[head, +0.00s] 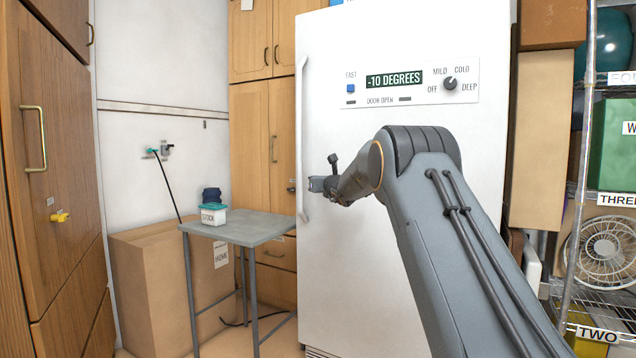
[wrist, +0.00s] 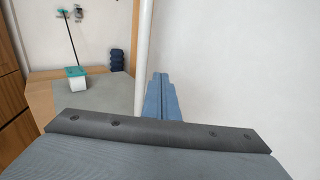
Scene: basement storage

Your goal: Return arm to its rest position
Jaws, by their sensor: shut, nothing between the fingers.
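My arm reaches forward across the head view, in front of a tall white freezer (head: 330,130). My gripper (head: 316,184) is at the arm's far end, near the freezer's long vertical handle (head: 304,110). In the wrist view my gripper (wrist: 158,82) shows as shut blue-grey fingers with nothing between them, just right of the white handle (wrist: 143,50). I cannot tell whether the fingers touch the handle. The freezer door looks closed.
A cardboard box (head: 150,285) is behind. Wooden cabinets (head: 45,150) line the left; metal shelves (head: 565,240) stand right.

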